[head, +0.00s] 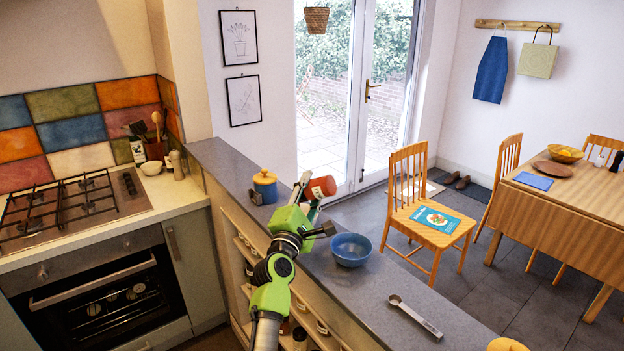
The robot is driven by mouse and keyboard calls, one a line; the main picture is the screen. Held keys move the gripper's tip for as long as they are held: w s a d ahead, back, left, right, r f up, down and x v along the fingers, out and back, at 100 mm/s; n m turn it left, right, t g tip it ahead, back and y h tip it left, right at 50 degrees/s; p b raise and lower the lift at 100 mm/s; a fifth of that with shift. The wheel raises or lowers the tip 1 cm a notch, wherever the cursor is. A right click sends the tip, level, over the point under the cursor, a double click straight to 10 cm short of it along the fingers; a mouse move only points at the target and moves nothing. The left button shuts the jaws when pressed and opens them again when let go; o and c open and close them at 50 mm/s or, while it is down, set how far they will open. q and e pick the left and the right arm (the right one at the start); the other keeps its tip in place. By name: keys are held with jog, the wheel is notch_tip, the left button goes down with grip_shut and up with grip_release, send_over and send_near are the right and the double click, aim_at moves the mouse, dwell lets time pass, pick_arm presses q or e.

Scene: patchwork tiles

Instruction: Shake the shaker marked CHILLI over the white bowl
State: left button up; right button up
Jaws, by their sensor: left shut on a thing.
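My left gripper (306,192) is shut on a small red shaker (321,187), which it holds tilted above the grey ledge. I cannot read any marking on the shaker at this size. A small white bowl (151,168) stands on the worktop behind the hob, to the left of the gripper and well apart from it. A blue bowl (350,250) stands on the ledge, to the right of and below the held shaker. My right gripper is not in view.
On the ledge (372,297) are a yellow-and-blue jar (265,188) behind my arm and a measuring spoon (415,316). A pepper mill (177,165) and a utensil pot stand near the white bowl. The hob (75,205) is at the left; a table and chairs are at the right.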

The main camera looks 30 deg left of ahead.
pick_arm(q)
jog(key=shift+n, duration=0.6)
jog(key=shift+a+r+p, duration=0.1)
jog(key=shift+p, duration=0.2)
